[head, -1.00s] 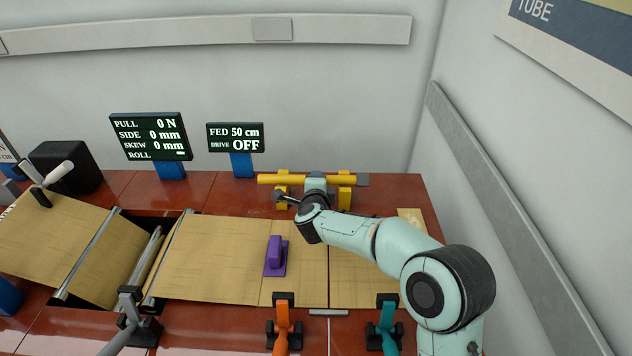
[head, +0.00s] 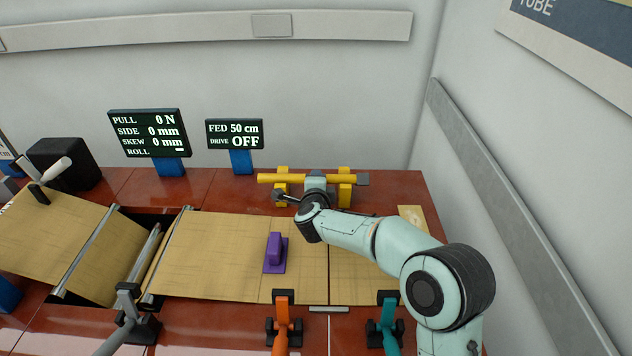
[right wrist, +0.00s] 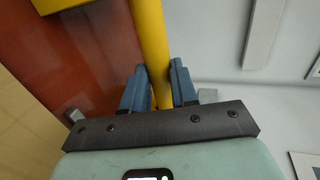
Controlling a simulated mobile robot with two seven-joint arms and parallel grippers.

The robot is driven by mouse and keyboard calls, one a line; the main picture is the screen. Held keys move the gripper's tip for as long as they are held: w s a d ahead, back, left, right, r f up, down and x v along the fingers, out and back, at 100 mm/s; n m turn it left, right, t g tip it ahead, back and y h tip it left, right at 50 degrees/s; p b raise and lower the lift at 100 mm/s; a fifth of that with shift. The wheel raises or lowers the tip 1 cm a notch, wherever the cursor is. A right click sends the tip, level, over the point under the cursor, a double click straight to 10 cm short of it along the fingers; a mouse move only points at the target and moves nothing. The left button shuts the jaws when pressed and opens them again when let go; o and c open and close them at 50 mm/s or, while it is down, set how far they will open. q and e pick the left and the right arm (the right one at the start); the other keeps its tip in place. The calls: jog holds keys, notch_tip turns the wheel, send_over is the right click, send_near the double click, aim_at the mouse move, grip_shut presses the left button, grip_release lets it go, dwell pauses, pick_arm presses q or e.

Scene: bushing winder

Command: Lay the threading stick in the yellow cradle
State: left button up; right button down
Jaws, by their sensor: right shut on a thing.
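The threading stick is a long yellow bar (head: 315,179) with a grey block at its right end. It lies level, left to right, across the two posts of the yellow cradle (head: 345,199) at the back of the bench. I cannot tell whether it touches the posts or hangs just above them. My right gripper (right wrist: 159,88) is shut on the stick, which shows in the right wrist view (right wrist: 149,40) between the blue fingers. In the head view my right wrist hides the fingers and part of the stick's middle. My left gripper is not in view.
A purple block (head: 275,253) stands on the tan sheet (head: 215,258) in front of the cradle. An orange handle (head: 282,325) and a teal handle (head: 388,325) stand at the front. Two screens (head: 150,134) stand at the back left. The red bench right of the cradle is clear.

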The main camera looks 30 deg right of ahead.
jog(key=c, duration=0.8)
grip_release()
jog(key=v, duration=1.3)
jog(key=shift+s+a, duration=0.15)
jog(key=shift+a, duration=0.05)
